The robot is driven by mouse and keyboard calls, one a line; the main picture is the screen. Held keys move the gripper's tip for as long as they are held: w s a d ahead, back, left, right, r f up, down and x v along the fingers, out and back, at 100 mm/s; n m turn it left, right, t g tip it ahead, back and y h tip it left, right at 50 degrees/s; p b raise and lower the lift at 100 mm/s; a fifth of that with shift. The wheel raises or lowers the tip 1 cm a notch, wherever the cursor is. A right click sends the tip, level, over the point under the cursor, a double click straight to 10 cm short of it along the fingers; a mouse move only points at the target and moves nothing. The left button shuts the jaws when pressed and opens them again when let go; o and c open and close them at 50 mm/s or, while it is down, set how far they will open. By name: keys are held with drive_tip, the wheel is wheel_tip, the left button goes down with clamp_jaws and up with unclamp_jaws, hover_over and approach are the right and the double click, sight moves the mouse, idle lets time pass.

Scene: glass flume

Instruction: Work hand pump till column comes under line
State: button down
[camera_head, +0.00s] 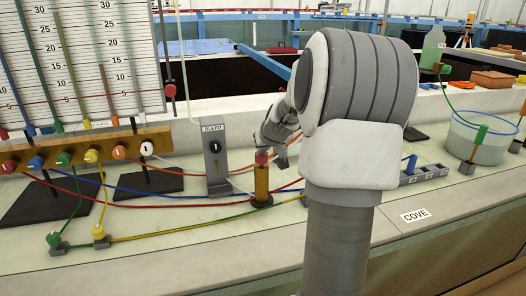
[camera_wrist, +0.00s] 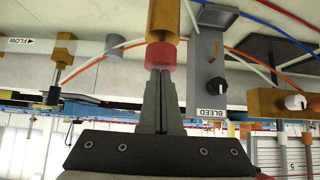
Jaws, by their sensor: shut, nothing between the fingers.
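The hand pump, a brass cylinder (camera_head: 262,184) with a red cap, stands on the bench beside the BLEED box. In the wrist view the brass body (camera_wrist: 163,15) and red cap (camera_wrist: 160,55) show above my fingertips. My gripper (camera_wrist: 160,73) is shut and empty, its fingertips at the cap, touching it or very close. In the head view my gripper (camera_head: 268,156) is partly hidden by my arm. The scale board (camera_head: 85,60) at left holds several coloured columns; which line is meant I cannot tell.
The grey BLEED box (camera_head: 215,160) with a black knob stands just left of the pump. A clear water tub (camera_head: 478,138) stands at right, with a COVE label (camera_head: 415,215) in front.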

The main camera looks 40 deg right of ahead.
sight(263, 157)
drive_tip(key=shift+f, duration=0.15)
drive_tip(key=shift+r+p, duration=0.4)
drive_tip(key=shift+p, duration=0.1)
wheel_tip(263, 157, up, 4)
drive_tip(key=p, duration=0.2)
drive_tip(key=shift+a+r+p, duration=0.1)
drive_tip(key=shift+r+p, duration=0.05)
drive_tip(key=shift+p, duration=0.2)
drive_tip(key=v, duration=0.9)
drive_tip(key=shift+s, duration=0.35)
idle(2.4)
